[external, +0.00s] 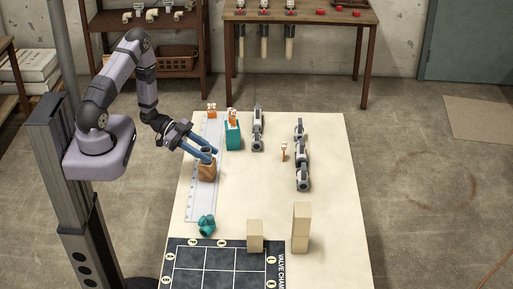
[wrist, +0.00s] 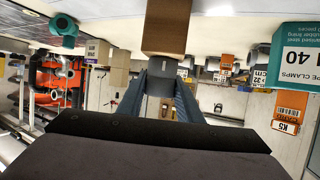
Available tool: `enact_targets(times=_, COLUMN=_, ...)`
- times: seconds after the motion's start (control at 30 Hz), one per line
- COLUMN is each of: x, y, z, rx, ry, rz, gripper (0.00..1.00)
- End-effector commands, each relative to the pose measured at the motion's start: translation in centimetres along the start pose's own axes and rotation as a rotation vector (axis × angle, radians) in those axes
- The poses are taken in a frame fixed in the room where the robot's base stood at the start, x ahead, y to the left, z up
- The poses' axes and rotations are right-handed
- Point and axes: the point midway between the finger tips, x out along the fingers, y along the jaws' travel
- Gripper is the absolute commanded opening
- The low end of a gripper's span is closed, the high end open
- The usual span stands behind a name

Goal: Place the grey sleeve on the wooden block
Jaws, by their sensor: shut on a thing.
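The wooden block (external: 207,173) stands upright on the left part of the pale table, on a white ruled strip. My gripper (external: 208,155) reaches in from the upper left, just above the block's top. In the wrist view, which looks upside down, my gripper (wrist: 160,90) is shut on the grey sleeve (wrist: 160,75) between its two blue fingers. There the sleeve meets the end of the brown wooden block (wrist: 167,28); I cannot tell whether it rests on it or hovers just over it. The fingers hide much of the sleeve in the external view.
A teal box (external: 233,136) stands behind the block to the right. A teal fitting (external: 207,225) lies in front. Pale blocks (external: 255,236) and grey pipe fittings (external: 302,170) stand further right. A black gridded mat (external: 187,281) covers the front edge.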

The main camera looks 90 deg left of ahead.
Motion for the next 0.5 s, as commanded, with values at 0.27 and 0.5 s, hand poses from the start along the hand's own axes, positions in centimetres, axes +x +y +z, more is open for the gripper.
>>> enact_targets(times=0.27, x=0.12, y=-0.02, z=0.29, rx=0.0, ry=0.0, rz=0.0, gripper=0.11)
enact_targets(times=0.5, x=0.1, y=-0.02, z=0.23, rx=0.0, ry=0.0, rz=0.0, gripper=0.51)
